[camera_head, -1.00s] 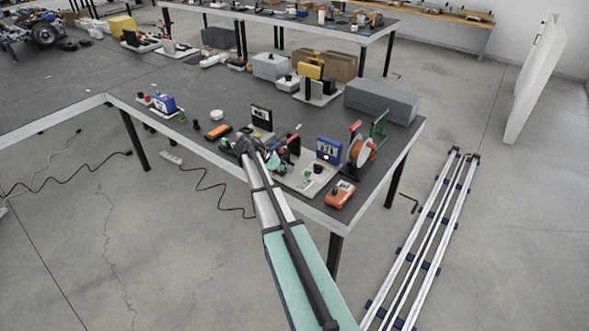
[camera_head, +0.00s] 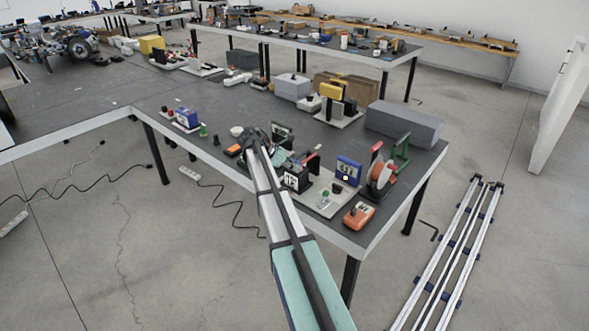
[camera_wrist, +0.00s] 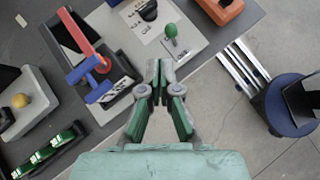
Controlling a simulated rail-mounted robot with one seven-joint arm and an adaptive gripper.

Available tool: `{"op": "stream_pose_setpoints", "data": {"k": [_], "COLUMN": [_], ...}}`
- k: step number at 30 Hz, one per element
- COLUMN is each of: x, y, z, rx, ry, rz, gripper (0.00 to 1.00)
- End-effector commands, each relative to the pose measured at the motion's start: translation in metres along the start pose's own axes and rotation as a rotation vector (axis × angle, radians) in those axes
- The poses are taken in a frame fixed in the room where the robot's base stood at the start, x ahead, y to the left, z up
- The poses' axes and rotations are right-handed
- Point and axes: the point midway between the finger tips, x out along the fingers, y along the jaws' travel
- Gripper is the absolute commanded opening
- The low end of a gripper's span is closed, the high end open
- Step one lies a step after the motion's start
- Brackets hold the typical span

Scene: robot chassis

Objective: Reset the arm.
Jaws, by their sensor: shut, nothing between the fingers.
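My gripper (camera_wrist: 158,68) shows in the wrist view with its grey and green fingers together and nothing between them. It hangs above the near edge of a light panel (camera_wrist: 205,40) with a green knob (camera_wrist: 172,32) and appears apart from it. A red lever with a blue handle (camera_wrist: 98,80) stands left of the fingers. In the head view my arm (camera_head: 272,205) reaches up from the bottom to the table's front edge, bending near the top. The fingertips cannot be made out there.
The dark table (camera_head: 215,110) holds a blue-framed meter (camera_head: 348,170), a red spool (camera_head: 381,174), an orange box (camera_head: 359,216) and a grey block (camera_head: 403,125). Rails (camera_head: 450,255) lie on the floor to the right. Open floor lies in front of the table.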

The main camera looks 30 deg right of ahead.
Motion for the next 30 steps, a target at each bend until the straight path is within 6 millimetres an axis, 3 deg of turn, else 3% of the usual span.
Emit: {"op": "stream_pose_setpoints", "data": {"k": [8,13,16,23,30], "x": [0.000,0.000,0.004,0.047,0.086], "y": [0.000,0.003,-0.013,-0.088,-0.198], "z": [0.000,-0.009,-0.028,-0.136,-0.251], "rx": [0.041,0.238,0.407,0.701,0.898], "ry": [0.000,0.047,0.124,0.303,0.409], "rz": [0.002,0.029,0.037,-0.061,-0.250], "gripper": [0.00,0.00,0.00,0.00,0.00]}}
